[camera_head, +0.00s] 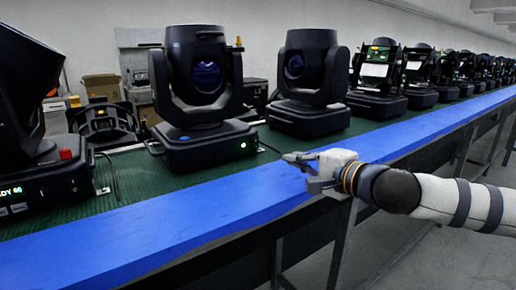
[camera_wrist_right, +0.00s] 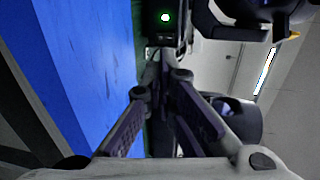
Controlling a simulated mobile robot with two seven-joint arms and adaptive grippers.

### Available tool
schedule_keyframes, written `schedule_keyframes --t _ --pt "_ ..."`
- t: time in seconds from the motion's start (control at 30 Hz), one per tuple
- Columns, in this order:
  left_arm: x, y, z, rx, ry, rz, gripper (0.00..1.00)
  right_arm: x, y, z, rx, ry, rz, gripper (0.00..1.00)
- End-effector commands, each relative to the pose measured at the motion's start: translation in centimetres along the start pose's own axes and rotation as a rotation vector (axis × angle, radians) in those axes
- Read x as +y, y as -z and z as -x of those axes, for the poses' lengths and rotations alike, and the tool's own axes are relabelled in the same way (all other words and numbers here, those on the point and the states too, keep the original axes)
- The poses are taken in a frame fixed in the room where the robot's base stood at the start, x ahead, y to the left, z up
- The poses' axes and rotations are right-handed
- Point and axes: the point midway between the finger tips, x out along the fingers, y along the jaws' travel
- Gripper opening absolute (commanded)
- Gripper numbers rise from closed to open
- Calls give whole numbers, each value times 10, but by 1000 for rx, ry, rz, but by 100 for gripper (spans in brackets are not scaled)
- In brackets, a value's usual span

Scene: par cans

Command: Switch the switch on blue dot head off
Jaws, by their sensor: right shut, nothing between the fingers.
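A black moving head light (camera_head: 202,80) with a blue-tinted lens stands upright on its base, left of centre in the head view. A small lit green-white switch (camera_head: 243,146) is on the right part of its base front. The lit green switch (camera_wrist_right: 165,17) also shows at the top of the wrist view, beyond the fingertips. My right gripper (camera_head: 288,158) is to the right of that switch, over the blue table edge, apart from it. Its fingers (camera_wrist_right: 162,88) are shut and empty in the wrist view. My left gripper is not in view.
Another black head (camera_head: 310,80) stands to the right, with several more in a row behind. At far left a head base has a red switch (camera_head: 65,154). A blue strip (camera_head: 180,215) edges the green table top (camera_head: 135,180). The aisle at right is open floor.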

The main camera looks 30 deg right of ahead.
Motion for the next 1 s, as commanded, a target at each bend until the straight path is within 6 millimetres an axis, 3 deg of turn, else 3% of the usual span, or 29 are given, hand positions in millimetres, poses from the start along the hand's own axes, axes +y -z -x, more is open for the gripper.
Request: schedule_keyframes --t 0.17,0.27,0.43,0.7,1.0 --pt "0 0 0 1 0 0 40 1 0 -11 0 -3 4 0" --pt "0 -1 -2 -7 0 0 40 2 -1 -31 -3 -6 7 0" --pt "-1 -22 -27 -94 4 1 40 14 0 -72 -1 -21 3 0" --pt "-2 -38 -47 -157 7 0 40 8 -1 -123 -1 -11 1 0" --pt "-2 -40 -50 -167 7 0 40 1 -1 -141 -1 -1 0 0"
